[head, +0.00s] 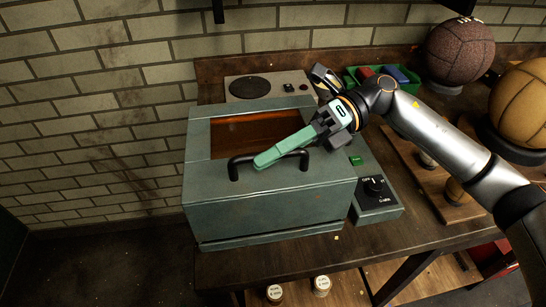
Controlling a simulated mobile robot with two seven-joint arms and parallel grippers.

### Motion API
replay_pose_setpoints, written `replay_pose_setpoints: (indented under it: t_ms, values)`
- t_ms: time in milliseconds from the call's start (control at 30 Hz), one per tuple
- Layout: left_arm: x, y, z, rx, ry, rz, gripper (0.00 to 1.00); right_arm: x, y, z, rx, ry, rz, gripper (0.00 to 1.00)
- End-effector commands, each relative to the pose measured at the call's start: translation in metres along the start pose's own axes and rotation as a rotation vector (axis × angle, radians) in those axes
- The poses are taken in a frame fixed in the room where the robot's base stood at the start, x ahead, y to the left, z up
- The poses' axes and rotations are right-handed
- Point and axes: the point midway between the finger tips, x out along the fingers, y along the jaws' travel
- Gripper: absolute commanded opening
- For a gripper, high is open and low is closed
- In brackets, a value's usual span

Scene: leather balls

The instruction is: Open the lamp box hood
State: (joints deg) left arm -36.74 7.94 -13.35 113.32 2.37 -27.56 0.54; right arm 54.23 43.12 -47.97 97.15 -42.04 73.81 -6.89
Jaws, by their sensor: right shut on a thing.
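The lamp box is a grey-green metal box with its hood (270,205) down over it. An amber window (240,140) is set in the top of the hood. A black bar handle (236,170) runs across the hood near its front edge. My right gripper (262,163), with green fingers, comes in from the right and lies over the handle. It is shut on the handle near its middle, and its fingers hide part of the bar. My left gripper is not in view.
A control panel with a black knob (374,186) stands at the box's right. Behind are a grey unit with a round black disc (250,87) and a green tray (353,84). Leather balls (459,50) stand at the right. A brick wall (100,110) is at the left.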

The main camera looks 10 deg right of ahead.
Motion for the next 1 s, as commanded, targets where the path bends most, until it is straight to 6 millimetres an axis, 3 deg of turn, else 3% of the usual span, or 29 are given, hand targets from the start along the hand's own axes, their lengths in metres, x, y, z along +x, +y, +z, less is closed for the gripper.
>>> replay_pose_setpoints:
  t_ms: [200,500,1000]
  values:
    - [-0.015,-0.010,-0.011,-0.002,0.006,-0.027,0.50,-0.015,0.018,0.037,0.119,-0.005,0.051,0.00]
    - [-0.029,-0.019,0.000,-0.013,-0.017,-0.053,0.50,-0.036,0.025,0.086,0.310,-0.006,0.132,0.00]
    - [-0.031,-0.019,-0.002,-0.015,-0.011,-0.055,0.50,-0.055,0.021,0.132,0.491,-0.004,0.205,0.00]
